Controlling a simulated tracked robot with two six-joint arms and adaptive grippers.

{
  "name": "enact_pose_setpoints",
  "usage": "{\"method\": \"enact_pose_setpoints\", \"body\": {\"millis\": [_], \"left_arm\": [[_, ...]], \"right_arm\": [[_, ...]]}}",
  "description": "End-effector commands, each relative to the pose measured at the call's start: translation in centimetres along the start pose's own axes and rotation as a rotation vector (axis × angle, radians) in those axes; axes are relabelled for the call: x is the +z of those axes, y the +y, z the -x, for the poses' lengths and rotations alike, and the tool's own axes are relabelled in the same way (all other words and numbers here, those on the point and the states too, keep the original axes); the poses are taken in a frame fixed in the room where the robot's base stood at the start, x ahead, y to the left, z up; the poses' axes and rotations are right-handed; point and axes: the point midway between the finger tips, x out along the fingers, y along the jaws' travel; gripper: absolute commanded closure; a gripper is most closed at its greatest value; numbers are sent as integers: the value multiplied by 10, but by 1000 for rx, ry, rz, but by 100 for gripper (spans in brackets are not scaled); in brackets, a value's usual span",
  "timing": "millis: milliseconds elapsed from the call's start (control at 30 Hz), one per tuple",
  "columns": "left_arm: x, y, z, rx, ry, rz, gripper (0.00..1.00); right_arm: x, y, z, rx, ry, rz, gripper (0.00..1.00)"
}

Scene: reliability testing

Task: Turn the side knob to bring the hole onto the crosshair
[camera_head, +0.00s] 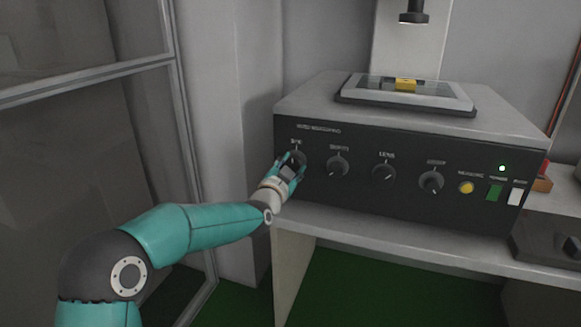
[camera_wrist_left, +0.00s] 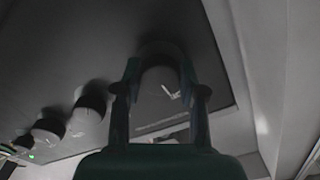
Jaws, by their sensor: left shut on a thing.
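The measuring machine's dark front panel (camera_head: 400,185) has several round knobs in a row. My left gripper (camera_head: 291,164) is shut on the leftmost knob (camera_wrist_left: 161,80), its fingers on either side of it in the left wrist view (camera_wrist_left: 160,92). The fingers hide most of this knob in the head view. A small yellow and dark part (camera_head: 405,85) lies on the stage (camera_head: 357,92) on top of the machine, under a black lens (camera_head: 413,17). The hole and the crosshair cannot be made out. My right gripper is not in view.
Other knobs (camera_head: 338,167), (camera_head: 383,172) and (camera_head: 431,182) stick out to the right. Beyond them are a yellow button (camera_head: 466,188), a green switch (camera_head: 494,193) and a lit green lamp (camera_head: 502,168). A glass-panelled frame (camera_head: 185,130) stands at the left.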

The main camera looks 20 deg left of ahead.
Motion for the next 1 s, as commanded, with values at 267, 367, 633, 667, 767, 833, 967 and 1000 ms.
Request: {"method": "enact_pose_setpoints", "body": {"millis": [267,367,633,667,767,833,967,1000], "left_arm": [[0,1,0,2,1,0,34],[0,1,0,2,1,0,34],[-1,0,7,1,1,0,34],[0,0,9,1,1,0,34],[0,0,21,1,0,0,34],[0,0,32,1,0,0,34],[0,0,56,2,0,0,34],[0,0,63,2,0,0,34]], "right_arm": [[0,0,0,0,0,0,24],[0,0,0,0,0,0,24],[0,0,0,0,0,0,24],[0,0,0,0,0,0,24],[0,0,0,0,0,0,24],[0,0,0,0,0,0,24],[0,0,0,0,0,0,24],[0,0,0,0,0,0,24]]}}
